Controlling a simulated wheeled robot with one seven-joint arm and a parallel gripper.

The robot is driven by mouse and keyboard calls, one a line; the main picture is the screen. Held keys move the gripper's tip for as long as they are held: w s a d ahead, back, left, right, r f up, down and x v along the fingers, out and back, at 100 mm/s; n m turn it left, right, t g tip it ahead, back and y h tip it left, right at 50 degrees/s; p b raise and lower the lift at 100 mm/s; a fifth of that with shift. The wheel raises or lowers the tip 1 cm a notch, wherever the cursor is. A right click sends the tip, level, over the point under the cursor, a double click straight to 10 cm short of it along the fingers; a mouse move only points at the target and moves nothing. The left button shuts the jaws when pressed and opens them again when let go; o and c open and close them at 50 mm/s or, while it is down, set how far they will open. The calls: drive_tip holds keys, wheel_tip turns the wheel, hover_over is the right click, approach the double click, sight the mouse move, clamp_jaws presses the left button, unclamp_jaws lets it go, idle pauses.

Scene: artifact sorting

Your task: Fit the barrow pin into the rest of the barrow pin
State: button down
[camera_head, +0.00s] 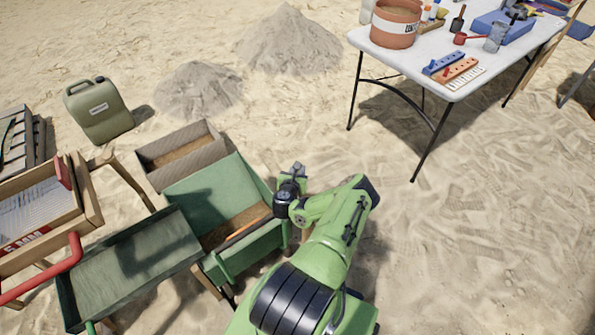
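My gripper (293,171) is at the end of my green arm, near the right corner of a green box (205,185). It is small and seen from above, so its fingers and anything between them cannot be made out. A thin orange bar (246,231) lies across the front of the green box, just left of my wrist. I cannot make out the barrow pin or its rest for certain in this view.
A dark green tray (130,268), a brown box (178,150) and a wooden crate (90,200) crowd the left. A jerrycan (98,110) stands behind them. A white table (462,62) with tools stands at the upper right. Sand to the right is clear.

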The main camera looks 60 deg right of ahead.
drive_tip(key=shift+f, duration=0.1)
idle(0.3)
drive_tip(key=shift+f+b, duration=0.3)
drive_tip(key=shift+f, duration=0.05)
drive_tip(key=shift+f+b, duration=1.35)
drive_tip(key=shift+f, duration=0.4)
drive_tip(key=c, duration=0.8)
unclamp_jaws()
drive_tip(key=shift+c, duration=0.2)
drive_tip(key=shift+r, duration=0.1)
wheel_tip(320, 180, up, 10)
drive_tip(key=p, duration=0.4)
drive_tip(key=shift+c, duration=0.3)
